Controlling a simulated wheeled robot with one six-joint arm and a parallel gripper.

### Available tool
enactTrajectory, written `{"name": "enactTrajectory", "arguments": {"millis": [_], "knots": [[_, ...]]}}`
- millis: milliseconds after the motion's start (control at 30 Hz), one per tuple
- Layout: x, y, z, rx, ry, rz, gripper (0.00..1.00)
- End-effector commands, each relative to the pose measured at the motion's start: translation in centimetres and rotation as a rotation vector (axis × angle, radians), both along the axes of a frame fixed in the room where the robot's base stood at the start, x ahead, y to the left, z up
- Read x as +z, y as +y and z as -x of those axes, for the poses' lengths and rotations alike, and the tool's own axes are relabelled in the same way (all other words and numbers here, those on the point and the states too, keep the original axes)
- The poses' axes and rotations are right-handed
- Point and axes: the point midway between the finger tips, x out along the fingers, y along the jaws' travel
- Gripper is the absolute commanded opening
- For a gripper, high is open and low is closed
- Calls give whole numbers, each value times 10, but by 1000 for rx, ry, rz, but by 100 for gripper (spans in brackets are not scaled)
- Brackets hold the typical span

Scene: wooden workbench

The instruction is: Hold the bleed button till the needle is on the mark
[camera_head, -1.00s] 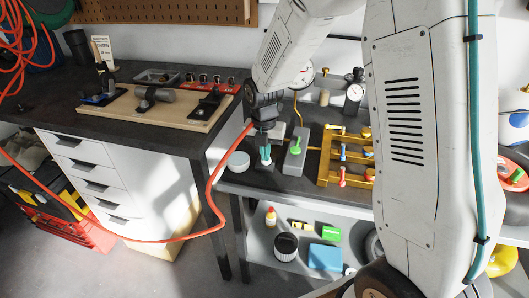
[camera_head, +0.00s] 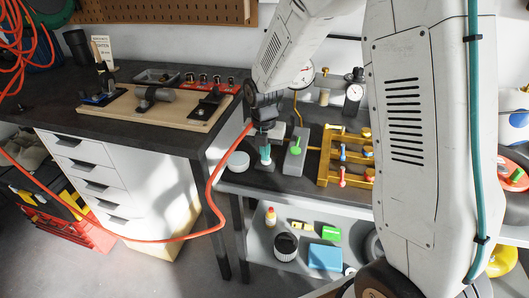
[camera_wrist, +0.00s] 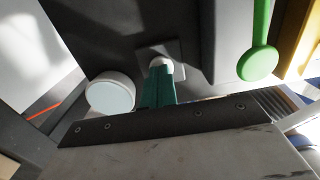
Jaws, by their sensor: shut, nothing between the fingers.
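My gripper (camera_head: 265,153) points down over the low bench, its teal fingers closed together; they also show in the wrist view (camera_wrist: 160,84). The fingertips are at a small white round button (camera_wrist: 161,62) on a square grey plate. They overlap it in the wrist view; I cannot tell whether it is pressed in. A large white dial gauge (camera_head: 305,76) stands at the back, partly hidden by my arm. A smaller gauge (camera_head: 354,93) stands to its right. Needle and mark are too small to read on either.
A white round disc (camera_head: 238,161) lies just left of my gripper. A grey block with a green lever (camera_head: 296,147) stands close on the right, then a yellow manifold (camera_head: 325,160) with coloured levers. An orange hose (camera_head: 209,190) hangs at the left.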

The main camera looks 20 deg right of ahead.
Motion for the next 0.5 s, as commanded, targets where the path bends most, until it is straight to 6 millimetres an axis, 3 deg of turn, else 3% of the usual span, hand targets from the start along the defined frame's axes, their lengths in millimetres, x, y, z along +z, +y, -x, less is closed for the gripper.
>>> {"name": "enactTrajectory", "arguments": {"millis": [167,500], "knots": [[7,1,4,2,12,1,0],[84,8,1,7,-2,-1,0]]}}
